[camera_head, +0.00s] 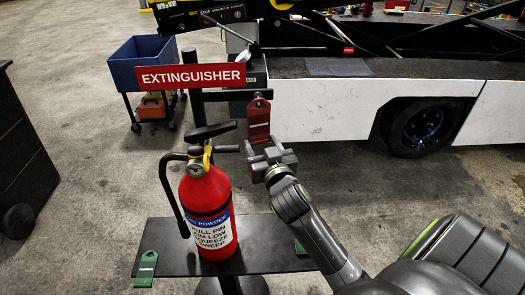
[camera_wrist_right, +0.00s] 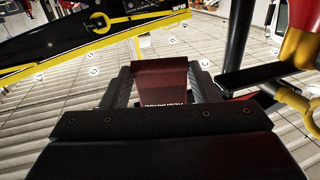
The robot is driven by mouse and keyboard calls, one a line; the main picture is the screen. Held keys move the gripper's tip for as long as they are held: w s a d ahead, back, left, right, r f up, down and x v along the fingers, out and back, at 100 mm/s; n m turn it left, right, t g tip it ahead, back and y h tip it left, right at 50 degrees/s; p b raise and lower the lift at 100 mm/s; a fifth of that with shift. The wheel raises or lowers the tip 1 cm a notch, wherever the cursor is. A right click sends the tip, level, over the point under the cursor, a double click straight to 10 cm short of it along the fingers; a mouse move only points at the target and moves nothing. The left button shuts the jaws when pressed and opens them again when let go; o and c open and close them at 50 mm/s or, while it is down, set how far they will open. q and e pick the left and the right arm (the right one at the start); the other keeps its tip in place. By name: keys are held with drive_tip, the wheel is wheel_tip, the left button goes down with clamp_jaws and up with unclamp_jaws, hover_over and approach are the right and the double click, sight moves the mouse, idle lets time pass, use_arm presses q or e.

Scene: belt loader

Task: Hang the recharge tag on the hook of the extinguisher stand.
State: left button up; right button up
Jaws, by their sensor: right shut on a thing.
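The red tag (camera_head: 259,120) stands upright with its holed end up. My right gripper (camera_head: 263,155) is shut on its lower end. The tag also fills the space between the fingers in the right wrist view (camera_wrist_right: 160,80). The extinguisher stand has a black post (camera_head: 193,105) with a red sign (camera_head: 192,77). A dark bar (camera_head: 228,96) runs right from the post, and its end overlaps the tag's top. I cannot tell whether the tag is on it or in front of it. My left gripper is not in view.
A red extinguisher (camera_head: 205,205) stands on the stand's dark shelf (camera_head: 265,255), left of my gripper. Green tags lie at the shelf's left (camera_head: 146,268) and right (camera_head: 299,246). A blue cart (camera_head: 138,65) and the white belt loader (camera_head: 325,110) stand behind.

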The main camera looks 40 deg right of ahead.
drive_tip(key=shift+x, duration=0.8)
drive_tip(key=shift+w+d+f+b, duration=0.35)
drive_tip(key=shift+w+d+f, duration=0.05)
drive_tip(key=shift+d, duration=0.1)
drive_tip(key=o, duration=1)
drive_tip(key=shift+o, duration=0.2)
